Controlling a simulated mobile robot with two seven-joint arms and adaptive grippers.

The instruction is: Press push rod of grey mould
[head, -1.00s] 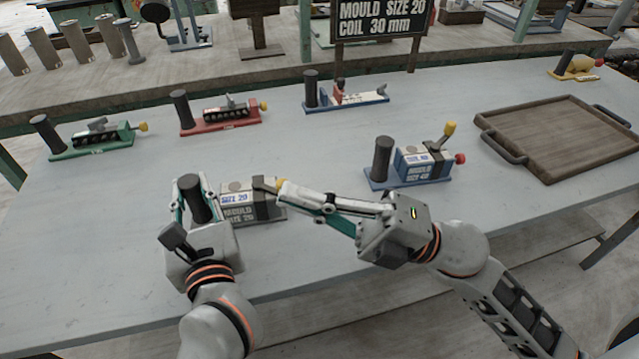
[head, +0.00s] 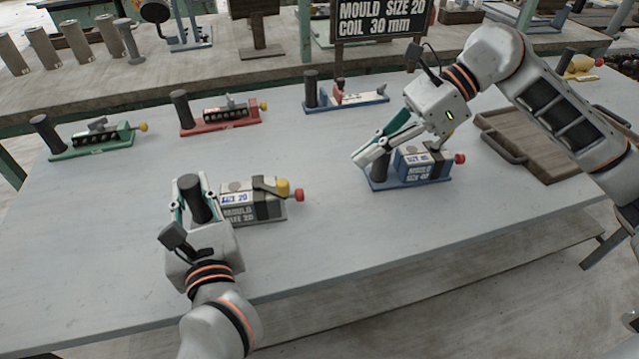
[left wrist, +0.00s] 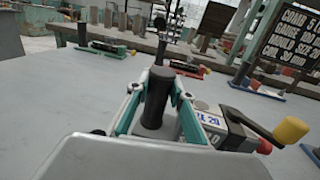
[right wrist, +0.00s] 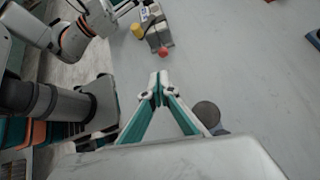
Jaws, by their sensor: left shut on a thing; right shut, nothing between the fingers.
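The grey mould (head: 255,205) marked "SIZE 20" stands at the front left of the table. Its black post (head: 195,198) is gripped by my left gripper (head: 194,203); the left wrist view shows the fingers around the post (left wrist: 157,98). A yellow-knobbed lever (head: 282,187) lies along the mould's top, and the red-ended push rod (head: 299,195) sticks out at its right end. The right wrist view shows the red end (right wrist: 163,51) too. My right gripper (head: 361,160) is shut and empty, right of the grey mould and close to the blue mould's black post.
The blue mould (head: 423,167) stands under my right arm. Green (head: 92,140), red (head: 222,117) and another blue device (head: 345,97) line the back. A wooden tray (head: 500,137) lies at the right. The table between the grey and blue moulds is clear.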

